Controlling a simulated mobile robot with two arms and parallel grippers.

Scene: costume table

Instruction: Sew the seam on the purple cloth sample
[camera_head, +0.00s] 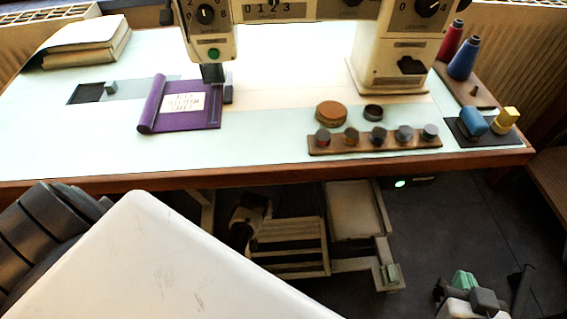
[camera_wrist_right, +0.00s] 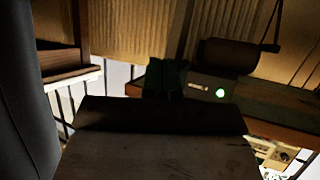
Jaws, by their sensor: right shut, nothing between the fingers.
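The purple cloth sample (camera_head: 205,118) lies on the pale table top with its left edge rolled and a white label (camera_head: 183,102) on it. Its right edge is beside the dark foot (camera_head: 213,73) of the cream sewing machine (camera_head: 395,55); I cannot tell whether it is under the foot. My right gripper (camera_head: 464,281), with green fingertips, is low at the bottom right, below table height and far from the cloth. Its dark green fingers (camera_wrist_right: 165,78) are shut and empty in the right wrist view. My left gripper is not in view.
A wooden rack (camera_head: 375,141) of several spools lies at the table's front edge. A blue and yellow item pair sits on a dark pad (camera_head: 470,137) at right. Under the table are a slatted frame (camera_head: 285,262) and a small box with a green light (camera_wrist_right: 205,88). The front left table top is clear.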

